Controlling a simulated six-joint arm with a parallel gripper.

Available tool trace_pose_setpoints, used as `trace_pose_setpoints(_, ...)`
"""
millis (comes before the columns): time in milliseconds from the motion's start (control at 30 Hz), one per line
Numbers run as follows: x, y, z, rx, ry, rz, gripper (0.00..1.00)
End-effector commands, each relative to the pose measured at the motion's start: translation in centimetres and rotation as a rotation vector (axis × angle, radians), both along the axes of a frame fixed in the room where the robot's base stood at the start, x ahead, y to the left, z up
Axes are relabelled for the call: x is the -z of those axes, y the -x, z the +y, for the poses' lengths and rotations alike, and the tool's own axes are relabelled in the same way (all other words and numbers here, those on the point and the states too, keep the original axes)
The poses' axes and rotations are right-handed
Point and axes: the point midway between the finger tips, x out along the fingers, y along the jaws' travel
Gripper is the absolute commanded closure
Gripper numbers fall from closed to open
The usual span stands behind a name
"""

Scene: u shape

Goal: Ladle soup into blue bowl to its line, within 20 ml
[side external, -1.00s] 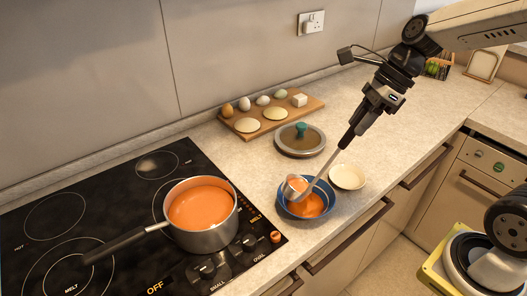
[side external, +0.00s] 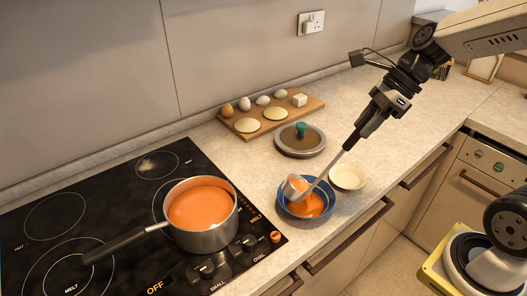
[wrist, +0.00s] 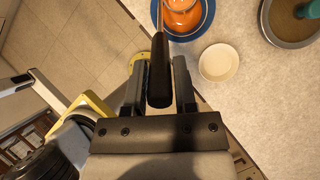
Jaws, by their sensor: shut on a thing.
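My gripper (side external: 378,108) is shut on the dark handle of the ladle (side external: 328,172); the handle also shows between the fingers in the wrist view (wrist: 159,70). The ladle's metal cup is at the blue bowl (side external: 284,210), over its left side, tilted, with orange soup in it. Orange soup also lies in the bottom of the bowl. The bowl shows at the top of the wrist view (wrist: 208,22). I cannot make out the bowl's line. The steel pot (side external: 212,238) of orange soup stands on the hob, left of the bowl.
A small cream dish (side external: 347,177) stands just right of the bowl. A lid with a green knob (side external: 301,140) lies behind it. A wooden board (side external: 285,122) holds eggs and other food. The pot's handle (side external: 115,247) points left over the black hob (side external: 110,200).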

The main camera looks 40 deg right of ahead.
Motion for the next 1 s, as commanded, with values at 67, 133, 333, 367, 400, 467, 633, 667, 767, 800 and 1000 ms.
trace_pose_setpoints(67,0.0,0.0,-0.1,0.002,-0.005,-0.003,1.0)
trace_pose_setpoints(133,0.1,0.1,-0.2,0.001,-0.01,-0.005,1.0)
trace_pose_setpoints(333,0.2,0.3,-0.4,0.002,-0.021,-0.012,1.0)
trace_pose_setpoints(367,0.2,0.3,-0.5,0.002,-0.022,-0.013,1.0)
trace_pose_setpoints(400,0.2,0.3,-0.5,0.002,-0.024,-0.014,1.0)
trace_pose_setpoints(467,0.3,0.3,-0.6,0.003,-0.028,-0.016,1.0)
trace_pose_setpoints(633,0.3,0.4,-0.8,0.002,-0.038,-0.022,1.0)
trace_pose_setpoints(667,0.4,0.4,-0.8,0.002,-0.04,-0.023,1.0)
trace_pose_setpoints(767,0.4,0.5,-1.0,0.003,-0.046,-0.025,1.0)
trace_pose_setpoints(800,0.4,0.5,-1.0,0.002,-0.047,-0.027,1.0)
trace_pose_setpoints(1000,0.6,0.7,-1.3,0.001,-0.059,-0.032,1.0)
